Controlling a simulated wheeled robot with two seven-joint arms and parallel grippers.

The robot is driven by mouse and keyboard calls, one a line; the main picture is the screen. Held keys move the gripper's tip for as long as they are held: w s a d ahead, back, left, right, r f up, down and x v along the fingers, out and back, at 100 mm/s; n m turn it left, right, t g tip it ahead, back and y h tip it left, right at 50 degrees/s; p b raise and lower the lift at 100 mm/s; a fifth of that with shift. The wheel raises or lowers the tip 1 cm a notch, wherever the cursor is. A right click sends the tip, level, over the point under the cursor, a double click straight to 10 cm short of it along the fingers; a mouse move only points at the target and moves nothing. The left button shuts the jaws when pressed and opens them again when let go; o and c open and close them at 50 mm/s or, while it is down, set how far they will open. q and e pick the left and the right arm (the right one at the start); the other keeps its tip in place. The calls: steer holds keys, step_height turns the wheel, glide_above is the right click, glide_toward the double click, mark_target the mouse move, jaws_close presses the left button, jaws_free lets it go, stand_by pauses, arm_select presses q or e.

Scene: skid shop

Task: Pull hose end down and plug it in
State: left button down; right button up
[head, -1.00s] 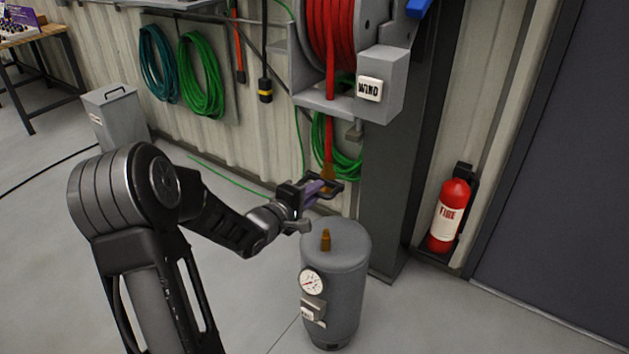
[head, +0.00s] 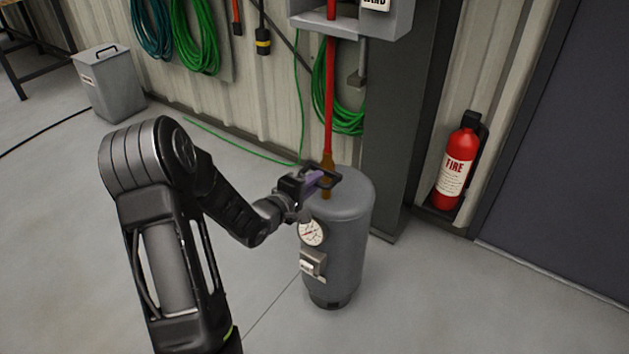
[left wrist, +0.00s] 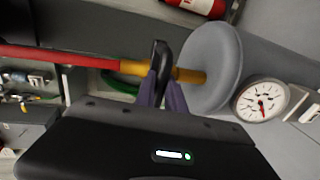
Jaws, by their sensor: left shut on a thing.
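The red hose (head: 329,110) hangs straight down and ends in a brass-coloured hose end (head: 327,161). My left gripper (head: 325,180), with purple finger pads, is shut on the hose end just above the grey tank (head: 350,212). In the left wrist view the hose (left wrist: 60,58) runs in from the left to the hose end (left wrist: 133,67) between my fingers (left wrist: 163,88). Brass shows beyond the fingers up to the tank's round top (left wrist: 212,70). The fingers hide the middle, so I cannot tell whether hose end and tank fitting are joined. My right gripper is not in view.
The tank carries a gauge (head: 312,233) on its front. The reel housing (head: 350,22) is above, beside a dark post (head: 400,130). A fire extinguisher (head: 457,165) stands right, a grey bin (head: 108,85) left. The floor in front is clear.

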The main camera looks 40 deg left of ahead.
arm_select(q)
steer(key=c, duration=1.4)
jaws_free()
steer(key=shift+s+f, duration=0.1)
steer(key=v, duration=0.7)
steer(key=shift+s+p, duration=0.4)
steer(key=shift+p, duration=0.05)
